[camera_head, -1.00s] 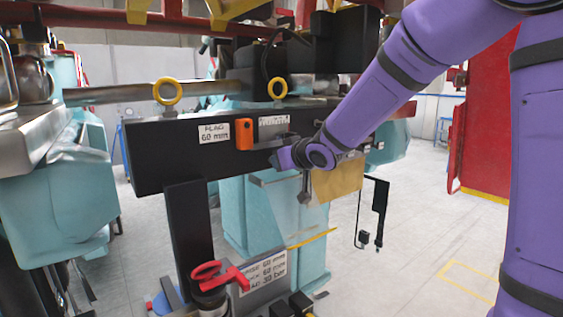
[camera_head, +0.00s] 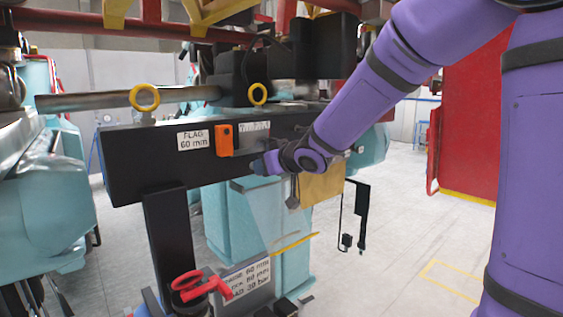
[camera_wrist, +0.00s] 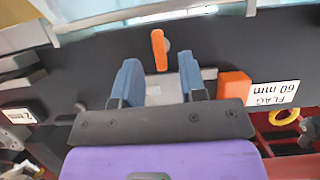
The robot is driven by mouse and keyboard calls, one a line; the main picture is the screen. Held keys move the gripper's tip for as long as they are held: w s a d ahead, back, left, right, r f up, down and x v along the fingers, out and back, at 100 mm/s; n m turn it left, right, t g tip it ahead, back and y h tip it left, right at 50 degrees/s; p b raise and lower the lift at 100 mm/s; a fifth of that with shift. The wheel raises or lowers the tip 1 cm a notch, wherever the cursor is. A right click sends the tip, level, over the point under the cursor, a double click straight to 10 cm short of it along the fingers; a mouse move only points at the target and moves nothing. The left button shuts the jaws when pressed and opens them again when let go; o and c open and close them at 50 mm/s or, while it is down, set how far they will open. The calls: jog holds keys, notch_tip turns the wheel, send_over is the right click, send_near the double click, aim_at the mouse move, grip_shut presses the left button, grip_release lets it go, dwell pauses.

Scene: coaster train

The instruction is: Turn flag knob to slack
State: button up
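An orange lever-like knob (camera_wrist: 158,50) on a small grey hub stands out from the dark beam in the wrist view. My gripper (camera_wrist: 159,62) has its two blue fingers apart, one on each side of the knob's line. The knob lies centred between the fingertips or just beyond them; the exact depth cannot be told, and no finger clearly touches it. In the head view my gripper (camera_head: 268,163) is at the beam's front face and hides the knob. An orange block (camera_head: 224,139) is beside the "FLAG 60 mm" label (camera_head: 193,140); it also shows in the wrist view (camera_wrist: 234,86).
The black beam (camera_head: 125,165) carries yellow rings (camera_head: 145,97) on top. Below are a red handle (camera_head: 200,284) and a label plate (camera_head: 247,277). A tan card (camera_head: 322,184) hangs below my wrist. A red panel (camera_head: 470,110) stands at right; grey floor is open before it.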

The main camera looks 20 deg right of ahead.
jog(key=v, duration=0.8)
jog(key=shift+s, duration=0.1)
jog(key=s+d+r+m+g+h, duration=0.2)
jog(key=s+d+m+h, duration=0.3)
jog(key=s, duration=0.6)
jog(key=s+f+g, duration=0.2)
jog(key=s, duration=0.6)
jog(key=s+a+f+n+g, duration=0.1)
jog(key=s+f+g, duration=0.2)
jog(key=s, duration=0.6)
jog(key=shift+a+g+y, duration=0.15)
jog(key=shift+g+y, duration=0.15)
jog(key=shift+y, duration=0.1)
